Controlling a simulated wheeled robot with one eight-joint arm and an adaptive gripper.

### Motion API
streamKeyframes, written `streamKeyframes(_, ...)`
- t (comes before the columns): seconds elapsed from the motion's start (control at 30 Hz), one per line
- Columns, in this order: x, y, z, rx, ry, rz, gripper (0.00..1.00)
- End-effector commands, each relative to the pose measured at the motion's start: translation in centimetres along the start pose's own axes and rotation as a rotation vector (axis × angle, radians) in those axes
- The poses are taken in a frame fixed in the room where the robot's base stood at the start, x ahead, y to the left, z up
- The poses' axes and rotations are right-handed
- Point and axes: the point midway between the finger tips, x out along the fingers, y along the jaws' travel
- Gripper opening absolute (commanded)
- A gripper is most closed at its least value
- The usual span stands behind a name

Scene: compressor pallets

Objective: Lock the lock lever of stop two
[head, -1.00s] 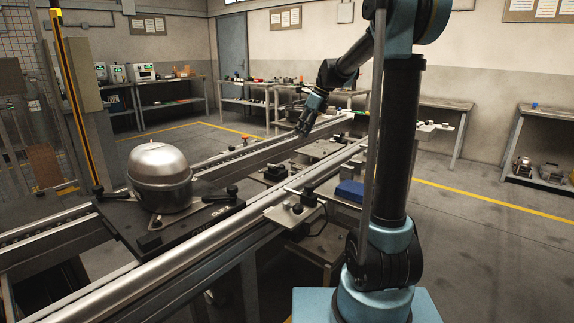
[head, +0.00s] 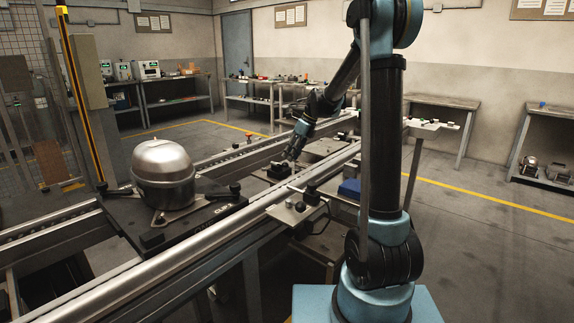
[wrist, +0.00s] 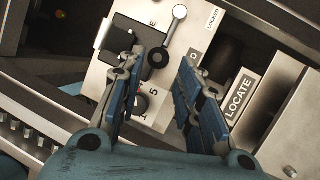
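In the wrist view a light metal stop plate (wrist: 106,68) carries a silver lever (wrist: 169,36) with a black round pivot (wrist: 158,58). The lever points up and slightly right; its round end is left of a "LOCKED" label (wrist: 213,18). My gripper (wrist: 160,65) is open and empty, with its fingers on either side below the pivot in the picture. I cannot tell the gap in height. In the head view my gripper (head: 291,156) is over the far conveyor, near a dark block (head: 279,170). No stop number is readable.
A "LOCATE" label (wrist: 240,97) is on the part at right in the wrist view. In the head view a domed compressor (head: 162,172) sits on a dark pallet (head: 137,216). A bracket with black knobs (head: 296,210) stands beside the near rail (head: 150,279).

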Motion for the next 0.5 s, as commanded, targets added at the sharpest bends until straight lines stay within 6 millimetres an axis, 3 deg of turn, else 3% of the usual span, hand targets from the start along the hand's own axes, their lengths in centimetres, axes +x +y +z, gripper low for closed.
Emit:
streamKeyframes(0.2, 3.2, 0.0, 0.0, 0.000, 0.000, 0.000, 0.32)
streamKeyframes(0.5, 4.7, 0.1, 0.0, -0.001, 0.001, 0.000, 0.32)
